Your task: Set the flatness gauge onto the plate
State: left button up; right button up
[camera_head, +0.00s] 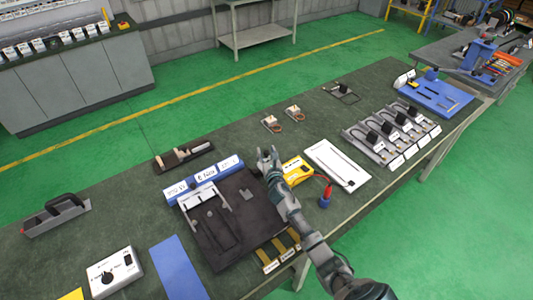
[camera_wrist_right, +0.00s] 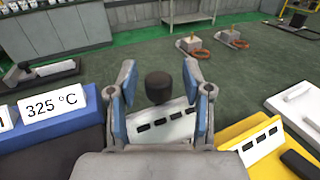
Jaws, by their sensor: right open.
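My right gripper (camera_head: 268,154) is open near the far right corner of a dark flat plate (camera_head: 228,247). In the right wrist view its two blue-padded fingers (camera_wrist_right: 159,72) stand apart on either side of a pale block with dark slots (camera_wrist_right: 180,127) and a black round knob (camera_wrist_right: 158,86). This looks like the flatness gauge, but I cannot be sure. I cannot tell whether the fingers touch it. In the head view my gripper hides most of it. The plate carries a bracket and small metal parts. My left gripper is not in view.
A blue sign strip (camera_head: 202,180) edges the plate's far side and reads 325 °C in the wrist view (camera_wrist_right: 55,105). A yellow meter (camera_head: 297,170) and a white tray (camera_head: 337,166) lie right of my gripper. Small blocks with copper rings (camera_head: 271,124) stand beyond. The bench beyond my gripper is mostly clear.

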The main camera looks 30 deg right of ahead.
grip_shut()
jog(key=shift+a, duration=0.45)
jog(key=a, duration=0.5)
jog(key=a+p, duration=0.1)
jog(key=a, duration=0.1)
jog(key=shift+s+a, duration=0.35)
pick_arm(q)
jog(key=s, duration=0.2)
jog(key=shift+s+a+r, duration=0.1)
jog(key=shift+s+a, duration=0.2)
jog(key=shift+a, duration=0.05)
pick_arm(e)
jog(key=shift+f, duration=0.1)
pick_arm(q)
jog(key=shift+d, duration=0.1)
pick_arm(e)
grip_release()
jog(key=shift+a, duration=0.1)
